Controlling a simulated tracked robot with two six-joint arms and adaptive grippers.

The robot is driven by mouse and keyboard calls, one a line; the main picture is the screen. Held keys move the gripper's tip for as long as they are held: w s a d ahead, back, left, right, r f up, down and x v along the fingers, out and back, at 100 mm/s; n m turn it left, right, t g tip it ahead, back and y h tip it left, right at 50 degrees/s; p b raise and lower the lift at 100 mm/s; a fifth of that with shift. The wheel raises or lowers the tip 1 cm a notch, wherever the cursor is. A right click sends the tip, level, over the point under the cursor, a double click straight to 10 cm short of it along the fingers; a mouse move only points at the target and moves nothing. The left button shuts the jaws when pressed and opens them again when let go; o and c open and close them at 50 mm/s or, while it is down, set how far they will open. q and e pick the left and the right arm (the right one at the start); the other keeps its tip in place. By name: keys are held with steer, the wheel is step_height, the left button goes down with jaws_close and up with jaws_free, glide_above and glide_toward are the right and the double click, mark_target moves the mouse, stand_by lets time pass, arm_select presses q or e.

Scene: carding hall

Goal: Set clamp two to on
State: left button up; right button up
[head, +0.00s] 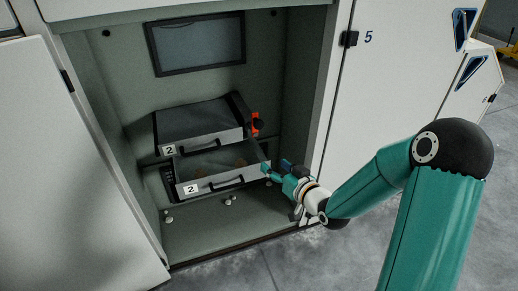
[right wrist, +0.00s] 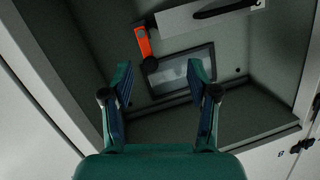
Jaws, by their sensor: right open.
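An orange lever with a black knob (head: 256,121), which looks like the clamp, is on the right side of the upper unit (head: 198,137) labelled 2, inside the open cabinet. In the right wrist view the orange lever (right wrist: 143,43) shows beyond my fingertips, its black knob at one end. I cannot read any on or off marking. My right gripper (head: 276,168) is at the right front corner of the lower drawer, below the lever and apart from it. Its fingers (right wrist: 162,78) are spread, with nothing between them. My left gripper is not in view.
The lower drawer (head: 222,183), also labelled 2, stands open below, with small brownish things inside. A white door (head: 70,165) is swung open at the left. The cabinet's right wall and the door marked 5 (head: 385,85) are close to my right arm. The cabinet's rear has a dark-framed window (head: 198,43).

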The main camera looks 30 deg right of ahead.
mark_target(261, 126)
steer(key=d+r+t+b, duration=0.2)
steer(key=d+r, duration=0.1)
steer(key=d, duration=0.1)
steer(key=shift+n+h, duration=0.3)
steer(key=shift+h, duration=0.1)
steer(key=w, duration=1)
steer(key=w+b, duration=0.1)
steer(key=w, duration=0.4)
steer(key=shift+w+d+r, duration=0.1)
steer(key=shift+w+d, duration=0.3)
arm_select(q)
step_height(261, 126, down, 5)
arm_select(e)
jaws_close()
